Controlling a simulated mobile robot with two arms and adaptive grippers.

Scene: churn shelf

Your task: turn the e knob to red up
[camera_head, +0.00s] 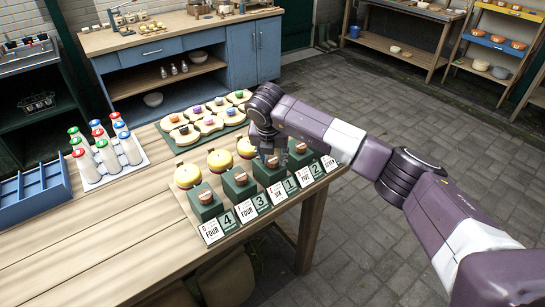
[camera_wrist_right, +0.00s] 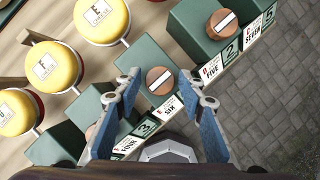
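The E knob (camera_wrist_right: 160,80) is a round brown wooden knob with a white bar across it. It sits on a dark green box (camera_wrist_right: 147,62) above a card marked SIX (camera_wrist_right: 168,108). In the wrist view the white bar slants up to the right; I see no red on the knob. My right gripper (camera_wrist_right: 160,76) is open, with one finger on each side of the knob and gaps showing, apparently just above it. In the head view my right gripper (camera_head: 269,155) is over the third box from the left and partly hides it. My left gripper is out of view.
Similar knobs stand on both sides, at left (camera_head: 240,179) and at right (camera_wrist_right: 222,24). Yellow round-topped pieces (camera_wrist_right: 102,18) stand behind the boxes. Cards line the table's front edge. White bottles (camera_head: 105,150) and a blue crate (camera_head: 35,190) stand farther left.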

